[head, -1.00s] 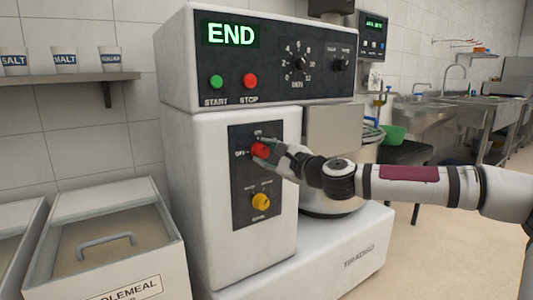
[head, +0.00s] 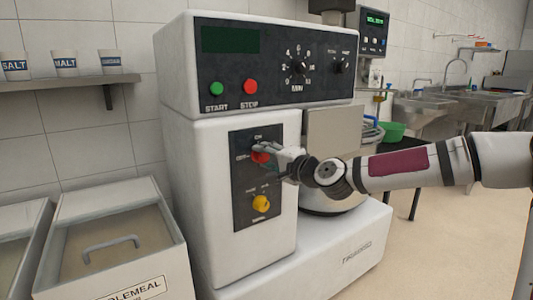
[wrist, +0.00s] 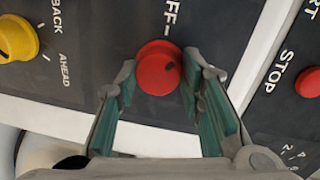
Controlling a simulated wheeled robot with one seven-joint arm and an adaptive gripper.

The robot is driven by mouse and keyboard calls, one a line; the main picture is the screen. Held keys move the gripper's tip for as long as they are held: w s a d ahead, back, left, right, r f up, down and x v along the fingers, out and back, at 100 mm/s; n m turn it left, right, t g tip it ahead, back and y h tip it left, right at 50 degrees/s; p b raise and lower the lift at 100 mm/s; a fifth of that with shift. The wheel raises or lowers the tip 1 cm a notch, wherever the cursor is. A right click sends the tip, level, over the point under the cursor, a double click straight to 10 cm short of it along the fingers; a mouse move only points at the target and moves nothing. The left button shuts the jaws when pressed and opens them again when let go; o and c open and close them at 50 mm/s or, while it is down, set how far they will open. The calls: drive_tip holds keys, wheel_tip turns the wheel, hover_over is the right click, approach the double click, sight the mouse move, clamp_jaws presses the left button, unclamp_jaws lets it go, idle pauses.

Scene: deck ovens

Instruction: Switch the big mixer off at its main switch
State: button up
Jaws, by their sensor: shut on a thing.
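The big mixer (head: 180,160) stands in the middle of the head view. Its dark lower panel (head: 243,215) carries a red main switch knob (head: 258,157) with ON above it and OFF to its left. My gripper (head: 264,150) reaches it from the right and partly covers it. In the wrist view the red knob (wrist: 157,75) sits between my two fingertips (wrist: 166,72), with my gripper shut on it. The OFF label is partly in view beside the knob, whose dark mark is tilted. The mixer's display (head: 230,40) is dark.
A yellow knob (head: 261,203) sits below the red one. Green START (head: 216,88) and red STOP (head: 250,86) buttons are on the upper panel. A lidded flour bin (head: 120,235) stands at left. A sink (head: 430,105) is at the back right.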

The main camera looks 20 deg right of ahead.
drive_tip(key=n, duration=0.1)
drive_tip(key=n+p, duration=0.1)
drive_tip(key=shift+a+n, duration=0.2)
drive_tip(key=shift+n, duration=0.1)
drive_tip(key=shift+n+h+p, duration=0.35)
drive_tip(key=shift+n+h, duration=0.05)
drive_tip(key=shift+n, duration=1.4)
drive_tip(key=o, duration=1.1)
drive_tip(key=shift+o, duration=0.2)
drive_tip(key=shift+s+d+r, duration=0.1)
drive_tip(key=shift+s+d, duration=0.2)
drive_tip(key=shift+s, duration=0.15)
drive_tip(key=v, duration=1.1)
drive_tip(key=shift+a, duration=0.15)
